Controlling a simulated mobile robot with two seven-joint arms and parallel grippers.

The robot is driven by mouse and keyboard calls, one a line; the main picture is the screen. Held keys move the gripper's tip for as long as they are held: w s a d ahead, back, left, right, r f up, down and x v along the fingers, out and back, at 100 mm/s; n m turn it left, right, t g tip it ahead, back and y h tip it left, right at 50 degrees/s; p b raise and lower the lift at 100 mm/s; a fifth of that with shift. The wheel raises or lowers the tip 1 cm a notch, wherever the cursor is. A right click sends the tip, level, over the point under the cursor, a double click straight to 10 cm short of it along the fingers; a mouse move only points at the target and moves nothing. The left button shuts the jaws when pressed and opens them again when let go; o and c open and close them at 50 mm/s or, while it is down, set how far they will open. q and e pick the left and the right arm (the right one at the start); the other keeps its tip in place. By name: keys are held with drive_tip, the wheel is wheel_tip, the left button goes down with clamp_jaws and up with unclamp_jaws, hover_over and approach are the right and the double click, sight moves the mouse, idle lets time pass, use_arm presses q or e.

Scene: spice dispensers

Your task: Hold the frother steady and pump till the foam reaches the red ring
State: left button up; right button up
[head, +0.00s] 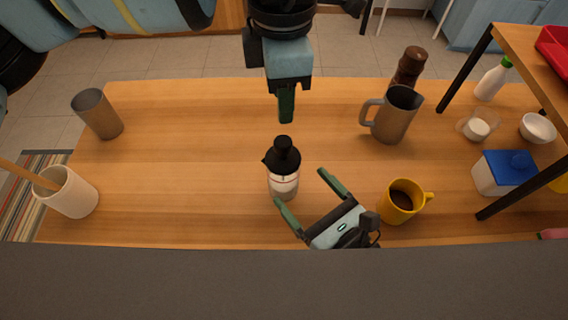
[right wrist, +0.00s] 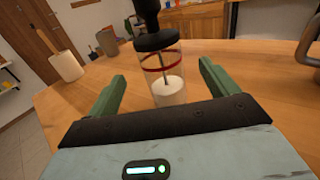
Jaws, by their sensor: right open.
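The frother (head: 284,184) stands upright on the table, a clear jar with a black lid and black plunger knob. In the right wrist view the jar (right wrist: 172,90) shows a red ring and a thin rod inside. White milk fills its bottom, its top below the ring. My right gripper (head: 299,186) is open and empty at the frother's lower right. In the wrist view its fingers lie either side of the jar, with gaps both sides. My left gripper (head: 286,118) hangs pointing down beyond the knob, apart from it; its fingers overlap edge-on.
A yellow mug (head: 402,201) with dark drink stands right of my right gripper. A metal pitcher (head: 394,116) and a brown bottle (head: 409,66) stand at the back right. A metal cup (head: 97,114) and white crock (head: 70,194) are at left. Table left of the frother is clear.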

sight(284, 167)
drive_tip(key=shift+x, duration=3.75)
drive_tip(key=shift+f, duration=0.1)
drive_tip(key=c, duration=1.3)
drive_tip(key=shift+o, duration=0.2)
